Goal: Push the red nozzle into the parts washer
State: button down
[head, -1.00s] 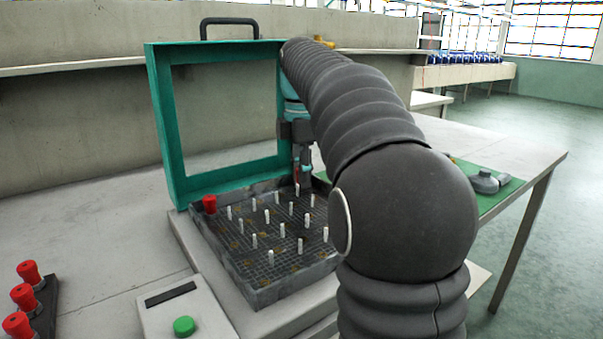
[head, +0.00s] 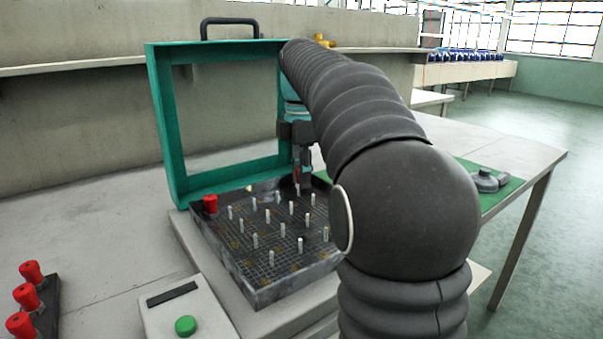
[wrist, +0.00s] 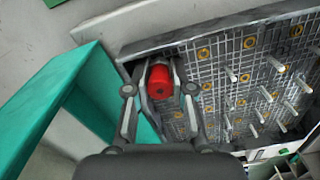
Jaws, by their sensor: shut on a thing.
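The parts washer has an open teal lid frame (head: 165,130) and a dark grid tray (head: 262,292) with several upright white pins. My gripper (head: 301,183) is low at the tray's back right corner, partly behind my arm in the head view. It is shut on a red nozzle (wrist: 160,86), which sits between the fingers in the wrist view, beside the tray's edge wall. The head view shows only a sliver of that nozzle, and its lower end is hidden, so I cannot tell whether it is on a pin. Another red nozzle (head: 210,204) stands at the tray's back left corner.
A dark rack with several red nozzles (head: 31,271) stands at the lower left. A control box with a green button (head: 186,326) is in front of the washer. Grey parts (head: 487,181) lie on a green mat at the right. The left tabletop is mostly clear.

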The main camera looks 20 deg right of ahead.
jog(key=shift+f, duration=0.2)
jog(key=c, duration=0.9)
grip_release()
jog(key=shift+r, duration=0.1)
jog(key=shift+w+r, duration=0.1)
jog(key=shift+r, duration=0.65)
jog(key=shift+r+p, duration=0.4)
jog(key=shift+r, duration=1.75)
